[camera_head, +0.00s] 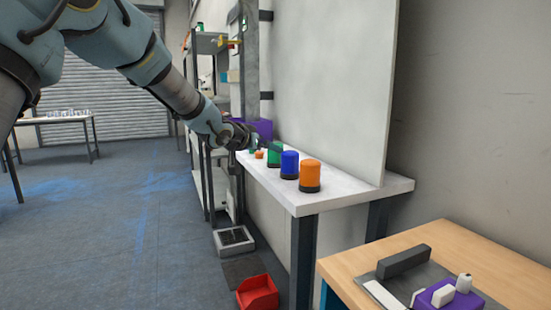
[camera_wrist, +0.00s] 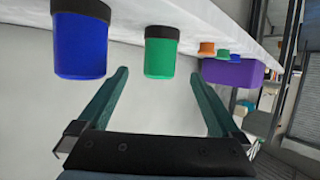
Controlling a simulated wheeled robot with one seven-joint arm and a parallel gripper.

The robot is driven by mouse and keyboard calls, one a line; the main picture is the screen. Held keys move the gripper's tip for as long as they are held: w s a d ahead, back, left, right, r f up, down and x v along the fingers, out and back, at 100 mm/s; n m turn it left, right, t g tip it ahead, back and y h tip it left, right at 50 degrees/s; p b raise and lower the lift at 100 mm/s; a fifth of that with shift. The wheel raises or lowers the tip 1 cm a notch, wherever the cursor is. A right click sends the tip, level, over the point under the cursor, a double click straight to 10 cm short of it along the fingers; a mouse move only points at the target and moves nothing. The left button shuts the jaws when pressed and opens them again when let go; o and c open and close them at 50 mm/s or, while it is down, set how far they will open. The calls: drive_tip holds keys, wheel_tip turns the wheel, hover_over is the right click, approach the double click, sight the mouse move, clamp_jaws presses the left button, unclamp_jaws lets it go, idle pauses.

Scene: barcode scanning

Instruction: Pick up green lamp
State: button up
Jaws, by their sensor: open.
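The green lamp (camera_head: 274,154) stands on the white table between a blue lamp (camera_head: 290,164) and smaller things farther back. It has a dark base. In the wrist view, which is upside down, the green lamp (camera_wrist: 160,55) hangs just beyond the tips of my gripper (camera_wrist: 162,75), between the lines of the two fingers. The gripper is open and empty. In the head view my gripper (camera_head: 254,138) is at the far side of the table near the green lamp. The exact gap between them is hard to tell there.
The blue lamp also shows close by in the wrist view (camera_wrist: 80,42). An orange lamp (camera_head: 310,175) stands nearest on the white table (camera_head: 341,192). A purple bin (camera_wrist: 233,73) and small coloured lamps lie beyond. A tall white panel (camera_head: 333,80) rises behind the lamps.

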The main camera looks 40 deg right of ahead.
sight(275, 155)
drive_tip(key=p+x, duration=0.1)
drive_tip(key=x, duration=0.6)
drive_tip(key=shift+d+r, duration=0.1)
drive_tip(key=shift+d, duration=0.1)
drive_tip(key=c, duration=1.5)
drive_tip(key=shift+r, duration=0.1)
